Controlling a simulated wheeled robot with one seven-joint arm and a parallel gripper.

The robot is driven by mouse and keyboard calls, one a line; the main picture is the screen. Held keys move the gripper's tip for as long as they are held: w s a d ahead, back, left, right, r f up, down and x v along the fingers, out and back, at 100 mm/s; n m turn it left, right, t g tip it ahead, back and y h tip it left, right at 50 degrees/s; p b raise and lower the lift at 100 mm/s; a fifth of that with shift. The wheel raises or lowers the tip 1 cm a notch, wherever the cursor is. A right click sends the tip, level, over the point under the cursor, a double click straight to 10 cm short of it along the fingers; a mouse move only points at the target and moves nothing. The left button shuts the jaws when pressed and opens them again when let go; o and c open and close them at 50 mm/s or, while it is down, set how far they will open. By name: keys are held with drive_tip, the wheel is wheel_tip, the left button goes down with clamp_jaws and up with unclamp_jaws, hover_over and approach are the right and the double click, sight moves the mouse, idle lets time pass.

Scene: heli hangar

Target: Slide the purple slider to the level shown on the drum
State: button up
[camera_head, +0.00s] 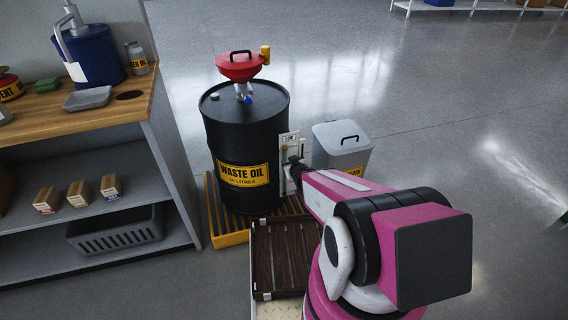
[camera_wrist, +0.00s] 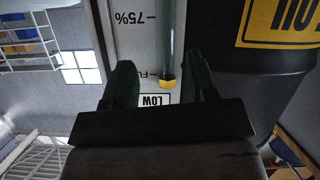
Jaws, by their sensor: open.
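The black waste oil drum (camera_head: 246,130) stands upright with a yellow label; part of it shows at the right of the wrist view (camera_wrist: 260,80). A pale gauge panel (camera_head: 291,145) stands at its right side. In the wrist view the panel (camera_wrist: 135,42) is upside down, with a "75%" mark, a partly hidden mark and a "LOW" box. A clear tube (camera_wrist: 166,40) ends at a yellow piece (camera_wrist: 167,82). I cannot make out a purple slider. My gripper (camera_wrist: 161,82) is open in front of the panel, its fingers either side of the yellow piece; contact is unclear.
A red funnel (camera_head: 240,66) sits on the drum. The drum stands on a yellow slatted pallet (camera_head: 228,240). A grey lidded bin (camera_head: 341,150) is close right of the panel. A wooden-topped workbench (camera_head: 110,107) is at left. Open floor lies behind and right.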

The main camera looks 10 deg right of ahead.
drive_tip(key=shift+s+a+r, duration=0.5)
drive_tip(key=shift+a+r, duration=0.05)
drive_tip(key=shift+a, duration=0.25)
drive_tip(key=shift+s+a+r, duration=0.45)
drive_tip(key=shift+a+r, duration=0.1)
drive_tip(key=shift+a, duration=0.25)
drive_tip(key=shift+c, duration=0.3)
drive_tip(key=shift+w+d, duration=0.1)
drive_tip(key=shift+d, duration=0.05)
clamp_jaws()
drive_tip(key=s+d+r+m+g+h, duration=0.2)
drive_tip(key=s+d+m+g, duration=0.15)
drive_tip(key=d+g, duration=0.7)
drive_tip(key=w+d+f+g+y, duration=0.1)
drive_tip(key=w+d+g+y, duration=0.3)
drive_tip(key=w+d+y, duration=0.6)
drive_tip(key=w+a+f+h, duration=0.1)
drive_tip(key=a+f, duration=0.7)
drive_tip(key=f, duration=0.2)
drive_tip(key=shift+w+a+n+h, duration=0.15)
drive_tip(key=shift+a+n+h, duration=0.15)
drive_tip(key=shift+n, duration=0.05)
